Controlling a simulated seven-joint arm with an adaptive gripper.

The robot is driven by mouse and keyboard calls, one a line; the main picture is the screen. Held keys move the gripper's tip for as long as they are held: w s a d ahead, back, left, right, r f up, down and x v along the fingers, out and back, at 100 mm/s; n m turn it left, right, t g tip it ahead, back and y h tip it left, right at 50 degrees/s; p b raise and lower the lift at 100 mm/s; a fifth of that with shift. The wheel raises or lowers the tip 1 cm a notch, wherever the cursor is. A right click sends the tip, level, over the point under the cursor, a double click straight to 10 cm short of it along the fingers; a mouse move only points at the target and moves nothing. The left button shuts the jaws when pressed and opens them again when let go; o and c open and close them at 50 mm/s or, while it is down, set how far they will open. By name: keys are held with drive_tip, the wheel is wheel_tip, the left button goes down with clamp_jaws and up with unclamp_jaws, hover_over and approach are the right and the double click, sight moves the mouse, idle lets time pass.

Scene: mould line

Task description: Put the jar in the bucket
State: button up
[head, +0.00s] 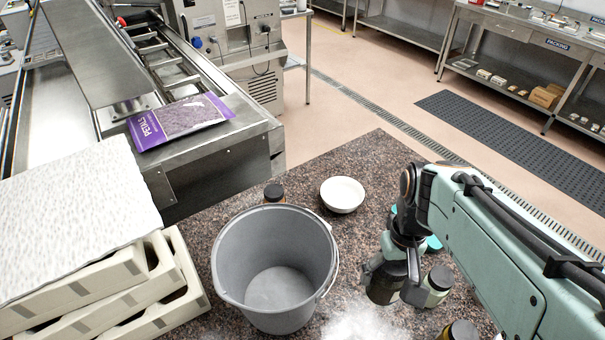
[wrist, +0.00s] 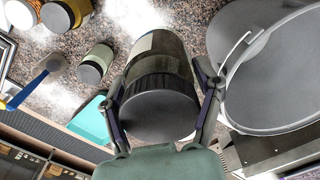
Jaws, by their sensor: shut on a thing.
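My gripper (wrist: 160,92) is shut on a dark jar with a ribbed black lid (wrist: 158,112), one finger on each side of it. The lid faces the wrist camera. In the head view the jar (head: 384,287) hangs below my arm, right of the bucket; I cannot tell whether it clears the counter. The grey bucket (head: 228,268) stands upright on the speckled counter, and its inside looks empty. In the wrist view the bucket (wrist: 240,98) is at the right, apart from the jar, with its wire handle towards the jar.
A small jar with a dark lid (head: 437,281) stands close right of the held jar; another jar (head: 460,331) is at the front edge. A brown jar (head: 274,193) and a white bowl (head: 342,195) stand behind the bucket. Stacked cream moulds (head: 150,315) flank its left. White powder lies in front.

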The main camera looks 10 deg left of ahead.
drive_tip(key=r, duration=0.5)
drive_tip(key=shift+w+a, duration=0.2)
drive_tip(key=shift+a, duration=0.1)
drive_tip(key=w+a, duration=0.3)
drive_tip(key=a, duration=0.5)
drive_tip(key=w+a, duration=0.2)
drive_tip(key=a, duration=0.7)
drive_tip(key=shift+w+d+f, duration=0.1)
drive_tip(key=shift+f, duration=5.8)
drive_tip(key=shift+w+d+f, duration=0.1)
drive_tip(key=shift+f, duration=5.8)
drive_tip(key=shift+f, duration=0.1)
drive_tip(key=o, duration=1.2)
drive_tip(key=shift+o, duration=0.2)
